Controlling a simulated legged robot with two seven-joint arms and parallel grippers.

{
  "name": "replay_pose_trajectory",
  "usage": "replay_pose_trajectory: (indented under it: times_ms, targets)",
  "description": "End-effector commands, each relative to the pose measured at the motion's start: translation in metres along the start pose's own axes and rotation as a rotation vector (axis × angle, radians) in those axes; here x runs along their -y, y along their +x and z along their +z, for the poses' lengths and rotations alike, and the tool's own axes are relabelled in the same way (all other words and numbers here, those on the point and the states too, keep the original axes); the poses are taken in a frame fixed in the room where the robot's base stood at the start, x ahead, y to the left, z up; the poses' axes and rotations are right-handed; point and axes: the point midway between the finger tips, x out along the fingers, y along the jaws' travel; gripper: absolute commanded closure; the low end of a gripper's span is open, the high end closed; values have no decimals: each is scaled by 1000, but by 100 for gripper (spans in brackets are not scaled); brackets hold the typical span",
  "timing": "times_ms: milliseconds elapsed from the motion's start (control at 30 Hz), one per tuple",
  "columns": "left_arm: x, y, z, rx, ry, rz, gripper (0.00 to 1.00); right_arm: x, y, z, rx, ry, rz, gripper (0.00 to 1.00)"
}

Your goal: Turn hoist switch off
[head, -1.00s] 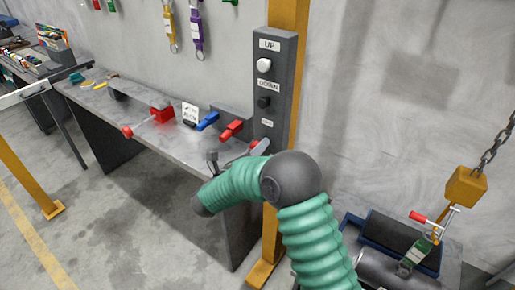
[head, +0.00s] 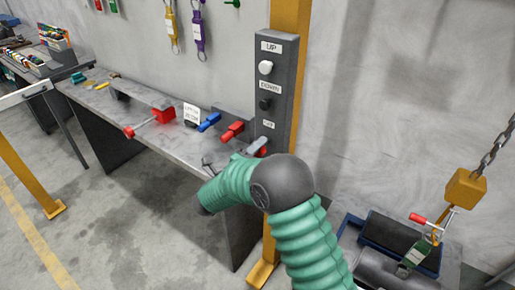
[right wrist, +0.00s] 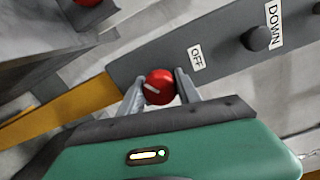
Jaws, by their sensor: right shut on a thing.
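The grey hoist control box (head: 274,95) is on the yellow post, with UP, DOWN and a lower label. In the right wrist view the label reads OFF (right wrist: 197,57), beside a red round switch knob (right wrist: 159,87) with a white mark. My right gripper (right wrist: 160,88) has its two fingers on either side of the red knob, shut on it. In the head view my green right arm reaches up to the lower end of the box; the gripper (head: 262,147) is partly hidden there. My left gripper is not in view.
A grey workbench (head: 165,140) stands left of the post with red and blue switch handles (head: 208,122) on it. A yellow hoist hook block (head: 465,189) hangs on a chain at right, over a dark cylinder (head: 385,270).

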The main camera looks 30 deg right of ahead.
Motion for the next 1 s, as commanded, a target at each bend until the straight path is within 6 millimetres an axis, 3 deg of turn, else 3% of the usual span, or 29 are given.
replay_pose_trajectory:
  times_ms: [700,1000]
  targets:
    - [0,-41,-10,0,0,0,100,2,1,-2,-26,-676,25,100]
    - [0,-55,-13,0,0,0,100,2,1,-2,-33,-888,31,100]
